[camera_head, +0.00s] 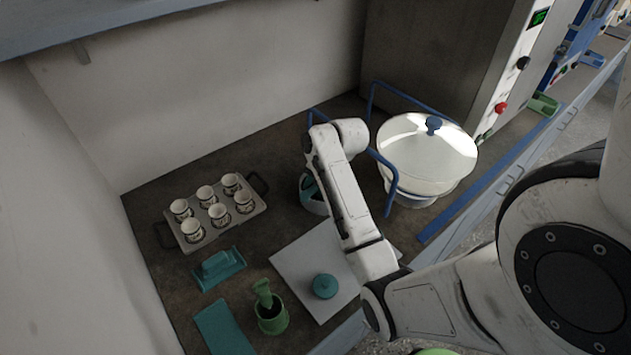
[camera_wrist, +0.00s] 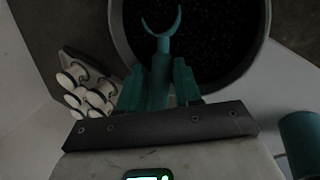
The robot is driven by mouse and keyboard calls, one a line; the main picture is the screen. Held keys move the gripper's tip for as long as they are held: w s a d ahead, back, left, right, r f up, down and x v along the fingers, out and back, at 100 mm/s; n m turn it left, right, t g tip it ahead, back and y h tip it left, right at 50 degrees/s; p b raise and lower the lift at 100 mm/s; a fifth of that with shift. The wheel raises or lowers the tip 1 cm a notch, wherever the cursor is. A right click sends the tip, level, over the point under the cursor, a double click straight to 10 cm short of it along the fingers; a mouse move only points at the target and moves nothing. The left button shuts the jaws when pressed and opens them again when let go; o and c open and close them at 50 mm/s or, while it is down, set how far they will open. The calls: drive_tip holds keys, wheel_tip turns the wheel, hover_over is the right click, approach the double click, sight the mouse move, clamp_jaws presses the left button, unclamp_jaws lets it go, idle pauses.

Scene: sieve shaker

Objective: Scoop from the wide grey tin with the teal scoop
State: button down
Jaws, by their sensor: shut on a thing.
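The teal scoop (camera_wrist: 160,44) is held in my gripper (camera_wrist: 158,72), its handle between the two teal fingers in the wrist view. Its curved, crescent-like end points away from my gripper, over the dark opening of the wide grey tin (camera_wrist: 258,42). The tin holds dark, speckled grains. Whether the scoop touches the grains, or carries any, I cannot tell. In the head view my arm covers most of the gripper and the tin; only a small teal and pale patch shows beside the forearm.
A tray (camera_head: 200,239) of several white cups stands at left. Nearer are a teal block (camera_head: 218,268), a teal mat (camera_head: 223,327), a green cup (camera_head: 272,320) and a pale board (camera_head: 290,265) with a teal lid (camera_head: 325,286). A glass-lidded pan (camera_head: 428,160) with blue rails stands at right.

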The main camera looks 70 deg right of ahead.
drive_tip(key=shift+s+a+f+t, duration=0.25)
drive_tip(key=shift+s+f+t, duration=0.15)
drive_tip(key=shift+s+f, duration=0.25)
drive_tip(key=r+p, duration=0.1)
drive_tip(key=r+g+p, duration=0.1)
drive_tip(key=p, duration=0.1)
drive_tip(key=shift+w+g, duration=0.3)
drive_tip(key=shift+w, duration=0.05)
drive_tip(key=r+g+p, duration=0.1)
drive_tip(key=g+p, duration=0.1)
drive_tip(key=p, duration=0.1)
drive_tip(key=shift+w+r, duration=0.4)
drive_tip(key=shift+w+r+g+p, duration=0.1)
drive_tip(key=shift+r+g+p, duration=0.1)
drive_tip(key=shift+g+p, duration=0.2)
